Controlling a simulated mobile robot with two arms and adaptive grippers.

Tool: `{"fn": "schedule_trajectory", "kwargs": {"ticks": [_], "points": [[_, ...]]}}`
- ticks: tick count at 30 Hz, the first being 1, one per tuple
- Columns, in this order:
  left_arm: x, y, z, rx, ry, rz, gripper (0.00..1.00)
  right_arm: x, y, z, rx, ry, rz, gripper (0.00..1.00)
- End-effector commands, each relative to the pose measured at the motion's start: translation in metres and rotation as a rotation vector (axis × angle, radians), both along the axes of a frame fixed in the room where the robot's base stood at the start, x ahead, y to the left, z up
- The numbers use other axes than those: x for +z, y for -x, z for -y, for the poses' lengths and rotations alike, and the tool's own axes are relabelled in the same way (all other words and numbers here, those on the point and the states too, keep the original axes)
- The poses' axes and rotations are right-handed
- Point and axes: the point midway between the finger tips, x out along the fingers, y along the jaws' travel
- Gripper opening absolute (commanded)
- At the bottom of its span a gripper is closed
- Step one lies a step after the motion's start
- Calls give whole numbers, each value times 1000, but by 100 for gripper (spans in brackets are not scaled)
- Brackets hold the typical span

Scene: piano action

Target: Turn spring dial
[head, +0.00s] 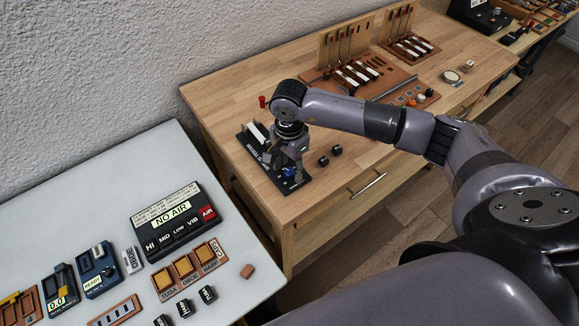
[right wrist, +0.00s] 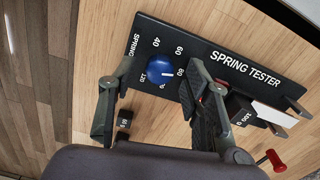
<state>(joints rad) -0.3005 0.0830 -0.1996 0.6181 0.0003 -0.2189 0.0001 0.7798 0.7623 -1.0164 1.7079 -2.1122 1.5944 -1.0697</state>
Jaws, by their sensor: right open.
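The spring tester (right wrist: 222,60) is a dark plate with white lettering. It lies on the wooden bench in the right wrist view and partly shows in the head view (head: 250,149). Its blue spring dial (right wrist: 160,70) carries a short white mark pointing right, roughly toward the 80. My right gripper (right wrist: 160,78) is open, with one finger on each side of the dial; I cannot tell whether either touches it. In the head view, my right gripper (head: 287,166) hangs over the tester's near end and partly hides it. My left gripper is not in view.
Small black blocks (head: 336,150) lie right of the tester. A red-topped handle (right wrist: 271,160) stands near its far end. Key-action models (head: 355,75) stand farther back on the bench. A pale table (head: 90,188) with a "NO AIR" panel (head: 172,215) is at left.

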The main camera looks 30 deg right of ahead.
Motion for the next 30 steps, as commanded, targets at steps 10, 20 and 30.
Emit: {"fn": "schedule_trajectory", "kwargs": {"ticks": [10, 20, 30], "points": [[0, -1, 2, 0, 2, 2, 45, 71, -2, 0, 1, 0, 6, 45], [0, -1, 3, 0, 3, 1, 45, 111, 0, 1, 0, 1, 1, 45], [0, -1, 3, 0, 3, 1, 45, 113, 0, 1, 0, 1, 0, 45]]}}
